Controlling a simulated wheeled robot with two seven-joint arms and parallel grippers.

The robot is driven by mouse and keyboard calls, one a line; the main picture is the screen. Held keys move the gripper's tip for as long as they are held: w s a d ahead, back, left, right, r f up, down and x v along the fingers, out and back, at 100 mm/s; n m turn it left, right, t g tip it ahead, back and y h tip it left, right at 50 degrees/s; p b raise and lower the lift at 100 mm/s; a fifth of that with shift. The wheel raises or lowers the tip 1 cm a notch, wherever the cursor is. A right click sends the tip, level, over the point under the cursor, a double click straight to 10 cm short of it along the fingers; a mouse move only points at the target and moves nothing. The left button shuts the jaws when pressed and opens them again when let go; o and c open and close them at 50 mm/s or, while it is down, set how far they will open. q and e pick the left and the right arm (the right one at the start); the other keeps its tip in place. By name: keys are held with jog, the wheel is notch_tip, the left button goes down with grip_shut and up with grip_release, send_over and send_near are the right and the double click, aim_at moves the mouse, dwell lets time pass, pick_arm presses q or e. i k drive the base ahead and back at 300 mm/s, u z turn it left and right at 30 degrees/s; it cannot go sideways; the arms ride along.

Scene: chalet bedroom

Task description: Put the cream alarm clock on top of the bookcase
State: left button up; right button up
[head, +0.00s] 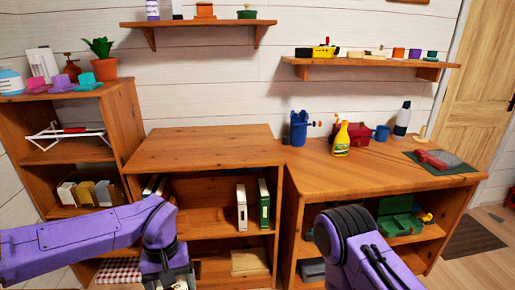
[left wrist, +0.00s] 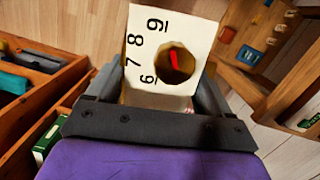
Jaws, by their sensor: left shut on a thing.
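The cream alarm clock (left wrist: 143,50) fills the middle of the left wrist view, with black numerals and a round dark recess holding a red hand. My left gripper (left wrist: 157,95) is shut on it, a finger on each side. In the head view my left gripper (head: 172,283) is at the bottom edge, in front of the middle bookcase, and the clock cannot be made out clearly. This low bookcase (head: 205,150) has a bare wooden top and books on its shelf. My right arm comes in at the bottom right; its gripper is out of view.
A taller shelf unit (head: 125,105) with a plant and stationery stands left. The cabinet (head: 330,185) on the right holds a yellow bottle (head: 341,140), a blue jug (head: 299,128) and a red box. Two wall shelves (head: 200,23) (head: 370,62) hang above.

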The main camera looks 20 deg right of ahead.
aim_at(215, 146)
jog(key=z, duration=0.85)
jog(key=i, duration=0.4)
